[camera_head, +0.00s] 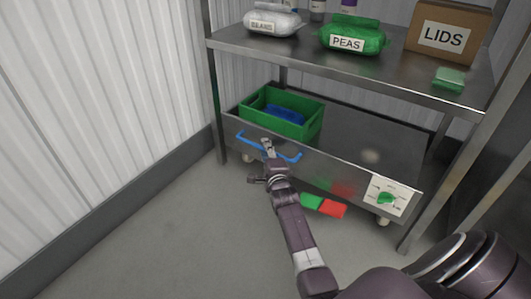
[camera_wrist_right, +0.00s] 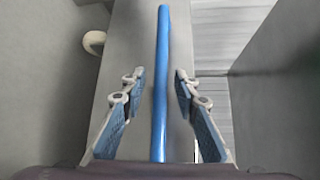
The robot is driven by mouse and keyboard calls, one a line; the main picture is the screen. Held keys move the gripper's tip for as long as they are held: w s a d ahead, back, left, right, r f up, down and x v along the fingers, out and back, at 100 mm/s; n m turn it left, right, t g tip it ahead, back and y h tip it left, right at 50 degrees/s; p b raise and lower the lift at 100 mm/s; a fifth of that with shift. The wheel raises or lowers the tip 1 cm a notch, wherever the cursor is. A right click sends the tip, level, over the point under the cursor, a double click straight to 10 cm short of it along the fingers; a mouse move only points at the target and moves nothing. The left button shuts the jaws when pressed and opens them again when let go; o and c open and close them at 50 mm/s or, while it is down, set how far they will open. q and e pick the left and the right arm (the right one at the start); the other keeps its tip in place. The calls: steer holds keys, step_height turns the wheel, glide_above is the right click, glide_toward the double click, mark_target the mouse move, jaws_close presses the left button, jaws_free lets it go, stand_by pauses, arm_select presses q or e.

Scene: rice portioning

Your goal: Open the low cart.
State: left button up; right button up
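The low cart (camera_head: 345,172) is a grey metal box on casters under the steel shelf. Its blue bar handle (camera_head: 289,157) runs along the upper left of its front face. My right gripper (camera_head: 268,146) is at the handle. In the right wrist view the handle (camera_wrist_right: 162,75) runs between the two fingers of my right gripper (camera_wrist_right: 157,85). The fingers are open, with a gap on each side of the bar. My left gripper is not in view.
A green crate (camera_head: 268,121) with a blue item stands in the cart's left part. The shelf (camera_head: 350,66) above holds bags and a LIDS box (camera_head: 447,32). Green and red pieces (camera_head: 332,208) show by the cart's lower front.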

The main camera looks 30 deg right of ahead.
steer(key=shift+c, duration=0.6)
jaws_close()
